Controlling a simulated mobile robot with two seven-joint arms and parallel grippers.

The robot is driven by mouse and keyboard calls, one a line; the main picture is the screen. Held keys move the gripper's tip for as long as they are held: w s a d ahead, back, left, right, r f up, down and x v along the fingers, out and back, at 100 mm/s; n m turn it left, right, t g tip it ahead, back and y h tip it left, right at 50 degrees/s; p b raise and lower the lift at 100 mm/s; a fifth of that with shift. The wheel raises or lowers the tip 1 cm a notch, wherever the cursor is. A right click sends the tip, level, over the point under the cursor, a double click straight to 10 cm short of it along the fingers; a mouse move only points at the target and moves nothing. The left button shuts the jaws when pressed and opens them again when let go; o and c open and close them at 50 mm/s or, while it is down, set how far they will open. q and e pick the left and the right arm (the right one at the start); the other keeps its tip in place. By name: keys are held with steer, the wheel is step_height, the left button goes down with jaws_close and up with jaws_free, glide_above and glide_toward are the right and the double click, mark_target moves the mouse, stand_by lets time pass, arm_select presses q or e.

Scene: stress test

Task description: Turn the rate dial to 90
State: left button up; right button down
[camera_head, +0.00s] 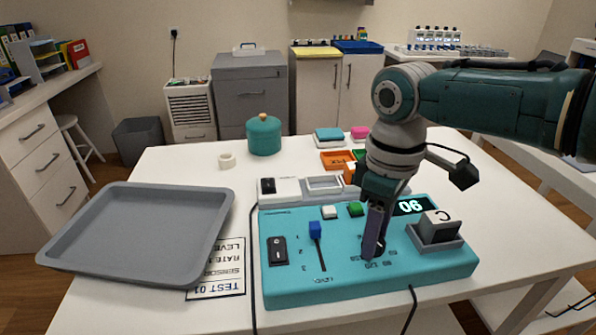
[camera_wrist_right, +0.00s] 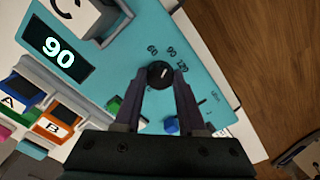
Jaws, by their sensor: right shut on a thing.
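The rate dial (camera_wrist_right: 160,74) is a small round black knob with a white pointer mark, on a teal panel (camera_head: 290,288). In the right wrist view the mark points roughly toward the printed 90, though it is small. The display (camera_wrist_right: 58,52) reads 90 in that view; it also shows in the head view (camera_head: 410,207). My right gripper (camera_head: 372,252) reaches down from above and is shut on the dial, a finger on either side. In the head view the fingers mostly hide the dial. My left gripper is not in view.
The panel also has a black rocker switch (camera_head: 278,250), a blue slider (camera_head: 315,229), white and green buttons, and a grey block (camera_head: 438,230) in a holder. A grey tray (camera_head: 140,280) lies to the left. A teal canister (camera_head: 263,135) stands behind.

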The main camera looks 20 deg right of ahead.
stand_by(0.3)
steer(key=shift+c, duration=2.4)
jaws_free()
steer(key=shift+r, duration=0.1)
step_height(320, 180, up, 10)
steer(key=p, duration=0.3)
steer(key=shift+a, duration=0.1)
